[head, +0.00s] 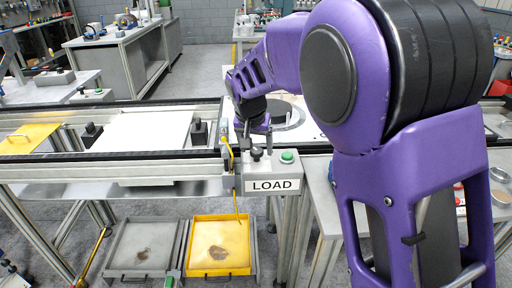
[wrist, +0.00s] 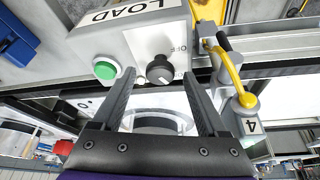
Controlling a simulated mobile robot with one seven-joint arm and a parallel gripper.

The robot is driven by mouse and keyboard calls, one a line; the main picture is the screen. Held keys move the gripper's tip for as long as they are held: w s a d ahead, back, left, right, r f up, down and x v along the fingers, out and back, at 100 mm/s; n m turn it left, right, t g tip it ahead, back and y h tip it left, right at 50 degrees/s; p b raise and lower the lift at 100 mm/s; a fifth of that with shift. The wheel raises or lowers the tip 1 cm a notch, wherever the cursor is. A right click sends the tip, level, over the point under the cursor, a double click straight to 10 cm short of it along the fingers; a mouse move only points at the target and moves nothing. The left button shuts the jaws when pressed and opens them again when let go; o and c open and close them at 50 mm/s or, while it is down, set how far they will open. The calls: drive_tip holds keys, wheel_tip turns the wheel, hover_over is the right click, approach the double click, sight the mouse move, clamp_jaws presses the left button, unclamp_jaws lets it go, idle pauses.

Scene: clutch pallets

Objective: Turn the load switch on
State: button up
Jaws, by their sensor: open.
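The load switch is a black rotary knob (wrist: 160,70) on a grey control box (wrist: 150,38) with a LOAD label (wrist: 130,10). The box also shows in the head view, by its LOAD sign (head: 272,186). OFF lettering shows beside the knob; the exact pointer direction is hard to tell. My gripper (wrist: 158,76) is open and empty, its fingertips on either side of the knob in the wrist view; contact cannot be told. In the head view my gripper (head: 254,135) is just above the box, partly hidden by my arm.
A green button (wrist: 105,68) sits beside the knob; it also shows in the head view (head: 287,157). A yellow cable or handle (wrist: 228,70) runs close to the right finger. A conveyor rail (head: 110,156) crosses the scene. Grey and yellow trays (head: 190,268) lie below.

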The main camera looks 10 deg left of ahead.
drive_tip(key=p+v, duration=0.2)
drive_tip(key=v, duration=1.5)
drive_tip(key=shift+a+f, duration=0.1)
